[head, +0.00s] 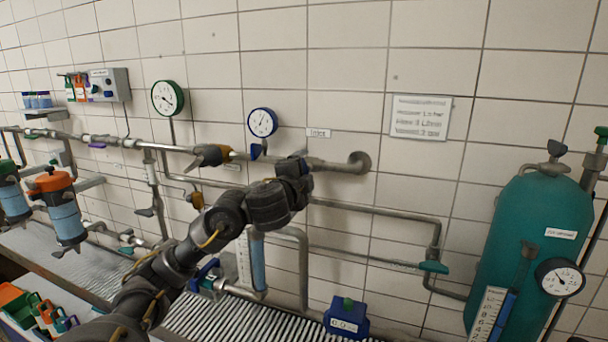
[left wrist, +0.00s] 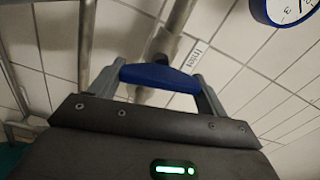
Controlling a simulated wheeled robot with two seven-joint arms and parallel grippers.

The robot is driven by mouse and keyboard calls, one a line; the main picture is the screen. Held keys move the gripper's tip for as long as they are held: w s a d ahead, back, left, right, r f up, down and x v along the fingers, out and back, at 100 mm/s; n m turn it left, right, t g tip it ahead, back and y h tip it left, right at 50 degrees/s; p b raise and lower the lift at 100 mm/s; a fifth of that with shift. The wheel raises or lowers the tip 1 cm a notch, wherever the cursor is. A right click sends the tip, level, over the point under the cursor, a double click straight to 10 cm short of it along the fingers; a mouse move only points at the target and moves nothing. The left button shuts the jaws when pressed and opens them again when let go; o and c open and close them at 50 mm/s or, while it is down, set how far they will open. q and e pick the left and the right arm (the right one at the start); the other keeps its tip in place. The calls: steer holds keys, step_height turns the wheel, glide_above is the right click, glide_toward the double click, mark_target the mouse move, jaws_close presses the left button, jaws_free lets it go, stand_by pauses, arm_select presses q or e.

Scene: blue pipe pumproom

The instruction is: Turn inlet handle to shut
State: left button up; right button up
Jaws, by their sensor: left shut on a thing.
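The inlet handle (left wrist: 160,76) is a blue bar in the left wrist view. It lies between the two grey fingers of my left gripper (head: 303,168), which is shut on it. In that view the bar runs roughly crosswise to the grey metal pipe (left wrist: 178,22) behind it. The label reading "Inlet" (head: 318,132) is on the wall just above the gripper in the head view. There my gripper and wrist hide most or all of the handle. My right gripper is not in view.
A blue-rimmed gauge (head: 262,122) and a green-rimmed gauge (head: 167,97) are on the wall to the left. Another valve with a dark handle (head: 209,155) sits on the same pipe run. A teal tank (head: 530,250) stands at the right. A blue box (head: 346,317) is below.

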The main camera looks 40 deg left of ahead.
arm_select(q)
steer(key=shift+r+m, duration=0.1)
steer(key=shift+m, duration=1)
steer(key=o, duration=1)
steer(key=shift+w, duration=0.1)
